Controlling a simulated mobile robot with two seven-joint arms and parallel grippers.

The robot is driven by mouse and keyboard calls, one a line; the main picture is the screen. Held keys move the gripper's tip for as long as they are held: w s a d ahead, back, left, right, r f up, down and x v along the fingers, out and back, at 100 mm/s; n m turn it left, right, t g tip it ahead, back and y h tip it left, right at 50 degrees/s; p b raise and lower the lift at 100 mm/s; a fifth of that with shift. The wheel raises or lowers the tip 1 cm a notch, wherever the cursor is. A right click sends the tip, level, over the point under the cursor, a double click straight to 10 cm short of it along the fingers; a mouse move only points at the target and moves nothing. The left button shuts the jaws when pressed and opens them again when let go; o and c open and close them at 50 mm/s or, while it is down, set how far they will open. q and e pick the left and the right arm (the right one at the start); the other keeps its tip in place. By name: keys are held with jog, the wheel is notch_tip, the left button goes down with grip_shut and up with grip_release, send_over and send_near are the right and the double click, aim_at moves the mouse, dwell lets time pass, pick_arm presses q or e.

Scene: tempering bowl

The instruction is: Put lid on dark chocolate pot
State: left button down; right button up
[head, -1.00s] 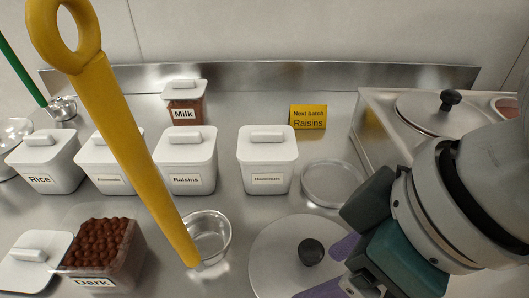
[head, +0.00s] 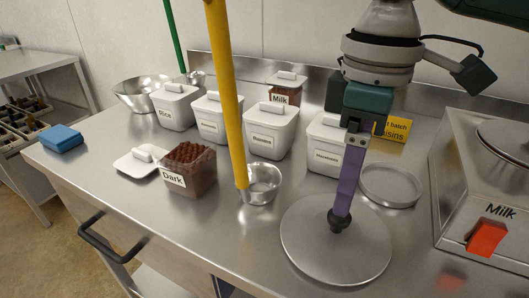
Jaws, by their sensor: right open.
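A round, flat steel lid (head: 318,252) with a black knob lies on the steel counter, front centre right. My right gripper (head: 341,208) points down with its purple fingers at the knob. The fingers show nearly edge-on, one behind the other. The jaws are open, and I cannot tell whether the knob is between them. The lid rests on the counter. The dark chocolate pot does not show in this view. A pot under a steel lid (head: 510,138) sits in the unit labelled Milk at the right edge. My left gripper is not in view.
An open tub labelled Dark (head: 188,178) stands left, beside a loose white lid (head: 140,162). White tubs line the back.

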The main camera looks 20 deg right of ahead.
aim_at(337, 225)
notch_tip(337, 225, down, 6)
jog(key=shift+r+b, duration=0.25)
jog(key=shift+b, duration=0.1)
jog(key=shift+c, duration=0.3)
grip_shut()
dwell(0.9)
